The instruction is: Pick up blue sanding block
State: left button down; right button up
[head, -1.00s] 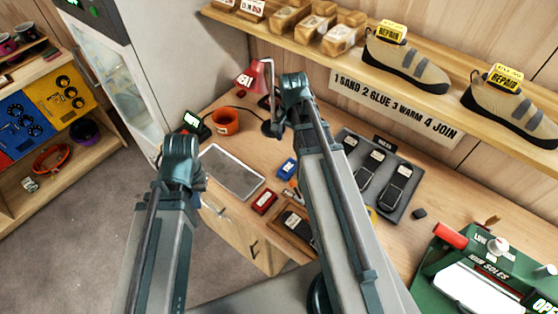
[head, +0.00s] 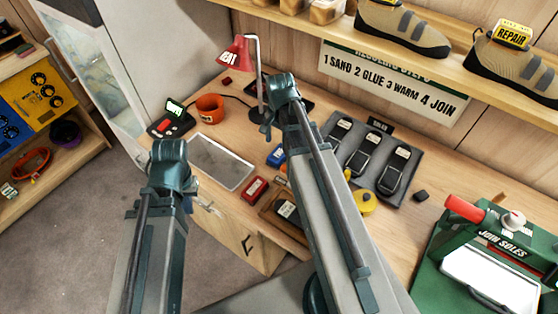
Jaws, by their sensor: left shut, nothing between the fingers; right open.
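The blue sanding block (head: 275,156) lies on the wooden workbench, just left of my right arm, with its right side close to the arm's outline. A red block (head: 255,188) with a pale label lies in front of it, to the lower left. My two arms rise from the bottom of the head view. The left arm's upper joint is over the bench's front left edge, and the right arm's is over the back of the bench. The fingers of both grippers are hidden from this view. Nothing is seen touching the blue block.
A grey tray (head: 220,163) lies left of the blue block. An orange pot (head: 210,109) and a red lamp (head: 235,52) stand behind. A dark mat (head: 409,197) with several black pieces, a yellow round item (head: 365,203) and a green press (head: 440,255) are to the right.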

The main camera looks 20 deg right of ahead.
aim_at(279, 152)
jog(key=f+b, duration=0.5)
jog(key=shift+s+a+f, duration=0.15)
jog(key=shift+a, duration=0.05)
jog(key=c, duration=1.5)
jog(key=shift+o, duration=0.2)
notch_tip(279, 152, up, 10)
jog(key=p, duration=1)
